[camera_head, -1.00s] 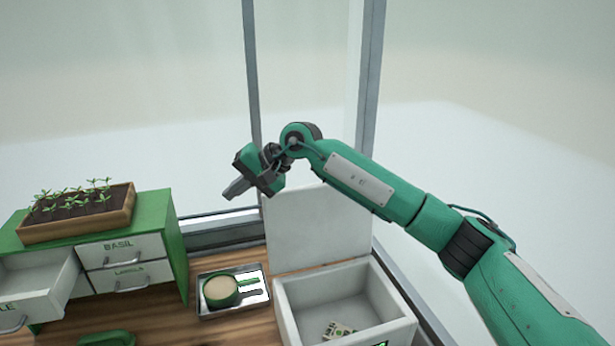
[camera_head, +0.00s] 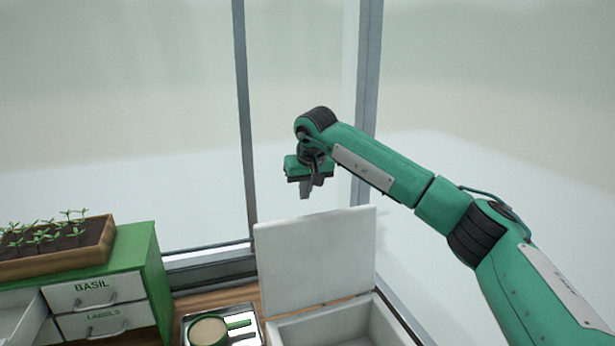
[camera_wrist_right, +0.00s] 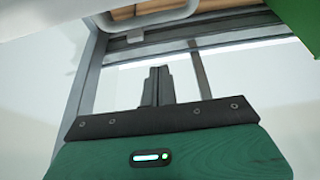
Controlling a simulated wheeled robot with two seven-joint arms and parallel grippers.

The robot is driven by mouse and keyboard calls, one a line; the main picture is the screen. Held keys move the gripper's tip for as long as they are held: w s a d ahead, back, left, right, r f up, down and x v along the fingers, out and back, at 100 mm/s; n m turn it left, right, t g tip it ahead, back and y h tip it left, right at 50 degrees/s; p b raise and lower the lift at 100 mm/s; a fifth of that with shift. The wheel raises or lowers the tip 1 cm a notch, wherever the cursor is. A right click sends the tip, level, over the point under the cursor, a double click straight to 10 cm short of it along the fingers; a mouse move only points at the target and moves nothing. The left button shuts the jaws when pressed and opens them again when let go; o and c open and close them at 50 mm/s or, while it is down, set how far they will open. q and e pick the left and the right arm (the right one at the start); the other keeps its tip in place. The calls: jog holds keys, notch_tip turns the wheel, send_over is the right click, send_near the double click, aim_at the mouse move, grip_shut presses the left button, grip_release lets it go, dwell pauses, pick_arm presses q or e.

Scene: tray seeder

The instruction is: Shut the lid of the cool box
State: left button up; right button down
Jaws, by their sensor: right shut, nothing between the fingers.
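The cool box (camera_head: 300,331) is a white, open-topped box at the bottom right of the head view. Its white lid (camera_head: 316,262) stands upright at its back edge, so the box is open. My right gripper (camera_head: 306,193) is shut and empty. In the head view it appears just above the lid's top edge, fingers pointing down; I cannot tell whether it is behind the lid or over it. The right wrist view also shows its closed fingers (camera_wrist_right: 157,85). The left gripper is not in view.
A green cabinet with a basil drawer (camera_head: 90,290) stands at the left, a seedling tray (camera_head: 55,265) on top. Window posts (camera_head: 367,110) rise behind.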

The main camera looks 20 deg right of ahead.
jog(key=s+f+p, duration=0.1)
jog(key=f+p, duration=0.1)
jog(key=s+f+p, duration=0.1)
jog(key=f, duration=0.1)
jog(key=shift+s, duration=0.3)
dwell(0.4)
